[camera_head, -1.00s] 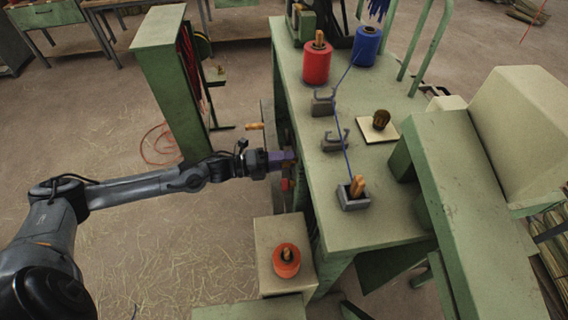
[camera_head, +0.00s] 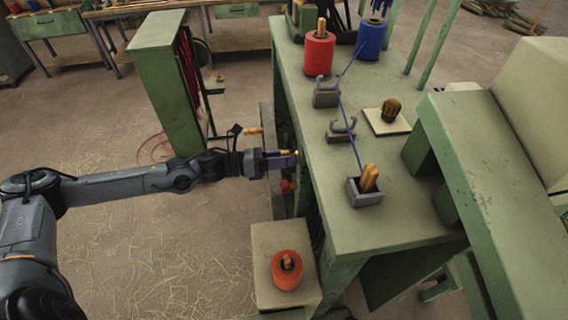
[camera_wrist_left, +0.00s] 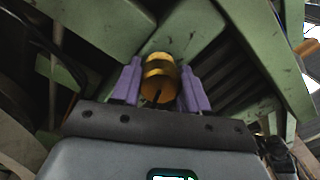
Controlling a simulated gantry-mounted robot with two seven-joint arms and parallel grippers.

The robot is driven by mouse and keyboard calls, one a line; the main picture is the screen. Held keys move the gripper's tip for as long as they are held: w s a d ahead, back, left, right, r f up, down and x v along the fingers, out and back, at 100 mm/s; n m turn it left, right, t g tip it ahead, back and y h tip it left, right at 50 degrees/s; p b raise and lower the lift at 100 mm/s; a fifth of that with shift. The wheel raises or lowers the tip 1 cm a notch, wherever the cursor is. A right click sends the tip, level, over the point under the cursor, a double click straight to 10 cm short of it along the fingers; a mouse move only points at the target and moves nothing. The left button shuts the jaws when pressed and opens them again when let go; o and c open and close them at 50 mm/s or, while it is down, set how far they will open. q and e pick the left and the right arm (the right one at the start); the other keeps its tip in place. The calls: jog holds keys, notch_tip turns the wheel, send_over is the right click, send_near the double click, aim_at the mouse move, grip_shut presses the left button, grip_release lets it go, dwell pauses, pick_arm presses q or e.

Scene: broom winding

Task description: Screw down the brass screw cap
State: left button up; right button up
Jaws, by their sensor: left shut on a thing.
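The brass screw cap (camera_wrist_left: 158,76) sits between the two purple fingers of my left gripper (camera_wrist_left: 160,90) in the left wrist view. The cap is a gold cylinder with a dark slot. In the head view my left gripper (camera_head: 282,160) reaches in from the left to the left side of the green workbench, with a small brass-coloured bit at its fingers. It is shut on the cap. What the cap sits on is hidden, so its seating cannot be told. My right gripper is not in view.
The green workbench (camera_head: 350,235) carries a red spool (camera_head: 319,55), a blue spool (camera_head: 370,40), grey hooked guides (camera_head: 340,131), a grey box (camera_head: 364,193) and a brush on a plate (camera_head: 390,112). An orange spool (camera_head: 287,270) stands on a lower ledge. A green cabinet (camera_head: 160,80) stands left.

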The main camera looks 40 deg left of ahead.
pick_arm(q)
jog(key=shift+m+b, duration=0.6)
jog(key=shift+m, duration=0.3)
jog(key=o, duration=1.1)
jog(key=shift+c, duration=0.2)
jog(key=shift+s+a, duration=0.1)
jog(key=shift+a, duration=0.05)
jog(key=p+v, duration=0.2)
jog(key=v, duration=0.8)
jog(key=shift+s, duration=0.2)
jog(key=shift+a, duration=0.1)
